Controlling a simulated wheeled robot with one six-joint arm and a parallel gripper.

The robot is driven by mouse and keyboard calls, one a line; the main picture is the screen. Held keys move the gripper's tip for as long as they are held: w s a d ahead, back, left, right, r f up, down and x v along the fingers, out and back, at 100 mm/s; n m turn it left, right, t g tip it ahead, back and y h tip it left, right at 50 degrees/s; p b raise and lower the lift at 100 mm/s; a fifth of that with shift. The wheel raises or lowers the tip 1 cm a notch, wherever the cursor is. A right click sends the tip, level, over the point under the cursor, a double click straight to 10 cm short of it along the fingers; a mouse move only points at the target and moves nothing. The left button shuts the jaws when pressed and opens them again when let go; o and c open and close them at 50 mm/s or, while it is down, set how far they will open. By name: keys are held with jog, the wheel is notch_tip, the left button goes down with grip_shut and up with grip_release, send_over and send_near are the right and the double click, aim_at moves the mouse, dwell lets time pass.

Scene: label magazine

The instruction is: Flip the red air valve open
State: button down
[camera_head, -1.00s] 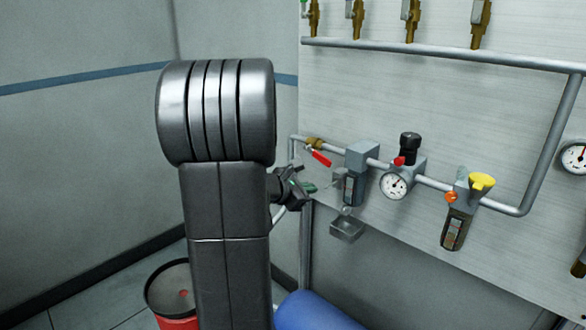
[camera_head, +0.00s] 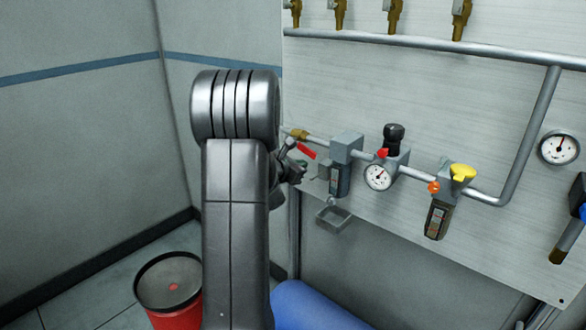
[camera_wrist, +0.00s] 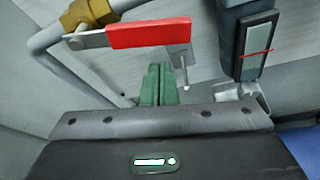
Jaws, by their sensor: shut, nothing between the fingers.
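The red air valve is a brass ball valve (camera_head: 298,134) on the grey pipe at the left end of the air line, with a red lever (camera_head: 306,152) that slopes down to the right in the head view. In the wrist view the red lever (camera_wrist: 149,34) lies nearly level across the upper middle, joined to the brass body (camera_wrist: 88,14) at left. My gripper (camera_wrist: 159,72) shows green fingertips shut together, empty, just below the lever in that view; I cannot tell if they touch it. In the head view my gripper (camera_head: 300,166) is partly hidden by my arm.
Right of the valve sit a filter unit (camera_head: 343,165), a regulator with a gauge (camera_head: 379,177) and a unit with a yellow knob (camera_head: 462,172). A small bracket (camera_head: 333,218) juts out below.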

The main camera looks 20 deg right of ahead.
aim_at(308, 153)
jog(key=shift+s+d+r, duration=0.1)
jog(key=shift+s+r, duration=0.1)
jog(key=shift+r, duration=0.3)
jog(key=shift+s+r, duration=0.15)
jog(key=shift+r, duration=0.35)
jog(key=shift+s+d+r+n+g+h+p, duration=0.1)
jog(key=shift+s+r+n+g+h+p, duration=0.1)
jog(key=shift+r+n+p, duration=0.25)
jog(key=shift+s+d+r+n+g+h+p, duration=0.1)
jog(key=shift+r+n+g+p, duration=0.15)
jog(key=shift+n+p, duration=0.25)
jog(key=shift+r+b, duration=0.3)
jog(key=shift+b, duration=0.05)
jog(key=shift+r, duration=0.1)
